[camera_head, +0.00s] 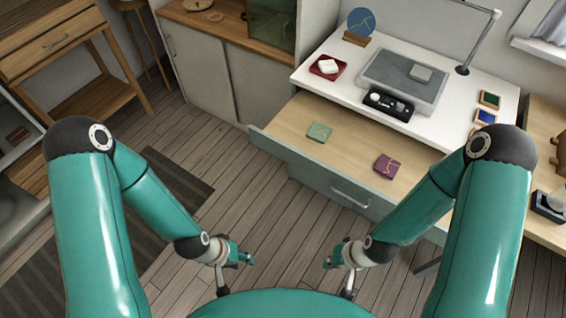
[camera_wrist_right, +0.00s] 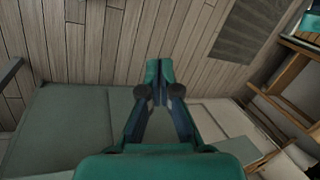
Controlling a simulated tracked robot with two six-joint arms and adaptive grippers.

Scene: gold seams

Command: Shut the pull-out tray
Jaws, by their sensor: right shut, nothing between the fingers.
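The pull-out tray (camera_head: 345,137) is open, drawn out from under the white desktop towards me. It has a pale wooden bottom and a grey-green front with a silver handle (camera_head: 350,197). A green tile (camera_head: 319,131) and a maroon tile with gold seams (camera_head: 388,165) lie in it. My left gripper (camera_head: 245,258) is in front of the tray front, apart from it; its finger gap is too small to judge. My right gripper (camera_head: 331,262) is also apart from the front, nearer me than the handle. In the right wrist view its fingers (camera_wrist_right: 158,82) are together and empty.
The white desktop (camera_head: 330,75) holds a grey mat, a red dish (camera_head: 328,67), a black holder (camera_head: 388,105) and a lamp. Low cabinets (camera_head: 205,65) stand at the back left. Wooden floor (camera_head: 262,215) is clear between my arms and the tray.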

